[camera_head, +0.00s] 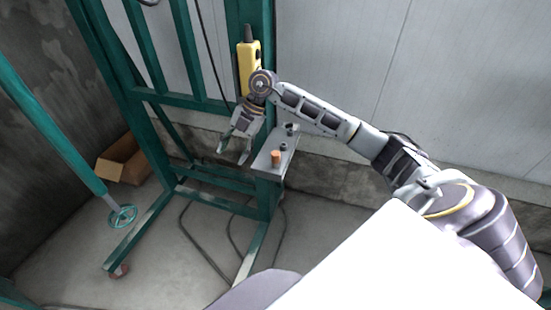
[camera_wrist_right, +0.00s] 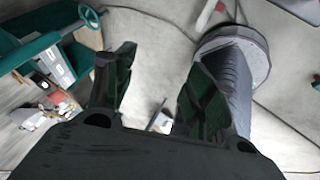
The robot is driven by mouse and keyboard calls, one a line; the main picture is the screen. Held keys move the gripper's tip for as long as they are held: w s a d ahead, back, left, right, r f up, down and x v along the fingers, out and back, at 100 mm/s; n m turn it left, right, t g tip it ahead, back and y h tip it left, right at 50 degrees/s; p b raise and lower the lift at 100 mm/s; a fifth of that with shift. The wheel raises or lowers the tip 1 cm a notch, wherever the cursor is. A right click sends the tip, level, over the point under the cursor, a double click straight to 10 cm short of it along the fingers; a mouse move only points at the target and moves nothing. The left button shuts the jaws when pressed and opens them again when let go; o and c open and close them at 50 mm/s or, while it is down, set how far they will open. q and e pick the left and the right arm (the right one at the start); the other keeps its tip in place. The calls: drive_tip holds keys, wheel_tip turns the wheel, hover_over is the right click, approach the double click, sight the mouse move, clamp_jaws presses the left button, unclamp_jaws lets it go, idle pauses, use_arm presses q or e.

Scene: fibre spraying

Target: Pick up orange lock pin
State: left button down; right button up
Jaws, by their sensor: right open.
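The orange lock pin (camera_head: 276,157) stands upright on a small grey shelf (camera_head: 268,165) fixed to the teal frame. Dark fittings (camera_head: 285,147) stand behind it on the same shelf. My right gripper (camera_head: 234,152) points down just left of the shelf, with its fingers apart and nothing between them. The pin is to the right of the fingertips and apart from them. In the right wrist view the open fingers (camera_wrist_right: 155,75) show against the pale floor, and I cannot make out the pin there. My left gripper is not in view.
The teal frame (camera_head: 207,199) stands around the shelf. A yellow control box (camera_head: 248,70) hangs above the gripper by my right wrist. A cardboard box (camera_head: 122,160) and a teal handwheel (camera_head: 122,216) are at the left. Cables lie on the floor.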

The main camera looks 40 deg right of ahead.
sight(275, 153)
drive_tip(key=s+d+r+m+h, duration=0.1)
drive_tip(key=d+r+h, duration=0.1)
drive_tip(key=d, duration=0.5)
drive_tip(key=s+d+r+m+h, duration=0.1)
drive_tip(key=d+r+m+h, duration=0.1)
drive_tip(key=d, duration=0.5)
drive_tip(key=shift+s+r+g+h, duration=0.3)
drive_tip(key=shift+r+h, duration=0.15)
drive_tip(key=shift+h, duration=0.65)
drive_tip(key=shift+a, duration=0.1)
drive_tip(key=shift+w+f+p, duration=0.1)
drive_tip(key=shift+f+p, duration=0.3)
drive_tip(key=shift+f, duration=3.9)
drive_tip(key=shift+f, duration=0.15)
drive_tip(key=shift+d+f+p, duration=0.15)
drive_tip(key=shift+f+p, duration=0.25)
drive_tip(key=shift+f, duration=0.55)
drive_tip(key=shift+d+f+p, duration=0.1)
drive_tip(key=shift+f+p, duration=0.25)
drive_tip(key=shift+f, duration=1.15)
drive_tip(key=shift+c, duration=0.4)
